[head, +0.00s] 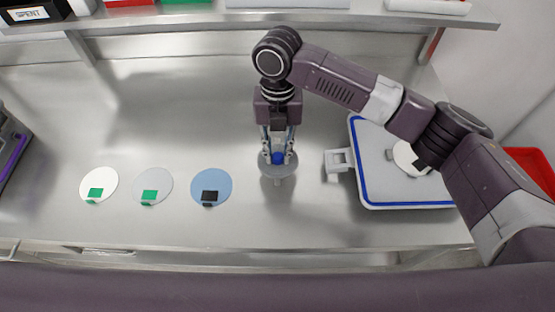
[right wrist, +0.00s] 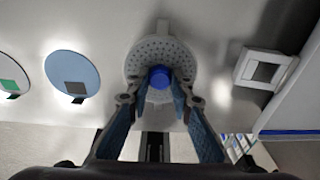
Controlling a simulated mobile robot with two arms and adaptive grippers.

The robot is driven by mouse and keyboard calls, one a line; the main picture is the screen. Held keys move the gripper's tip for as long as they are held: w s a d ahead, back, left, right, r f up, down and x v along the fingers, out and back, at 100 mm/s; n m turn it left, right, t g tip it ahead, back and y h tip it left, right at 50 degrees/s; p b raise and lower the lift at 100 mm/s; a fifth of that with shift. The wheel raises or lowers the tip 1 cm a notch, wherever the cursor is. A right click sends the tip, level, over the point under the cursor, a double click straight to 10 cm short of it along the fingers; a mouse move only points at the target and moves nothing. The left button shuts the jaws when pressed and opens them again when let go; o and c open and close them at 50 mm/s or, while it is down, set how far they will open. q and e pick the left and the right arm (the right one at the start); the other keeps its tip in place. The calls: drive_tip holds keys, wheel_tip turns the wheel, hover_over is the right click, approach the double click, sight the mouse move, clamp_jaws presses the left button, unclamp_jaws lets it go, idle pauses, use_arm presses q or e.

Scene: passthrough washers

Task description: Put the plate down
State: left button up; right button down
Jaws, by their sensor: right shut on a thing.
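My right gripper (head: 277,150) points down over the steel bench. It is shut on the blue knob (head: 278,158) in the middle of a round grey plate. The plate (head: 265,168) lies flat below the fingers, partly hidden by them. In the right wrist view the plate (right wrist: 147,48) shows many small holes and a short tab on its far rim, and the blue knob (right wrist: 160,78) sits between the fingertips (right wrist: 160,98). I cannot tell whether the plate touches the bench. My left gripper is not in view.
A white disc (head: 98,179), a grey disc (head: 152,182) and a blue disc (head: 212,183), each with a small clip, lie left of the plate. A white, blue-edged tray (head: 385,180) with a square handle stands at right. A shelf (head: 250,17) runs along the back. Bench behind the discs is clear.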

sight(278, 165)
wheel_tip(278, 165, down, 5)
drive_tip(key=shift+r+p, duration=0.2)
drive_tip(key=shift+p, duration=0.2)
drive_tip(key=shift+f, duration=0.3)
drive_tip(key=shift+f, duration=0.2)
drive_tip(key=c, duration=1.7)
unclamp_jaws()
drive_tip(key=shift+r, duration=0.1)
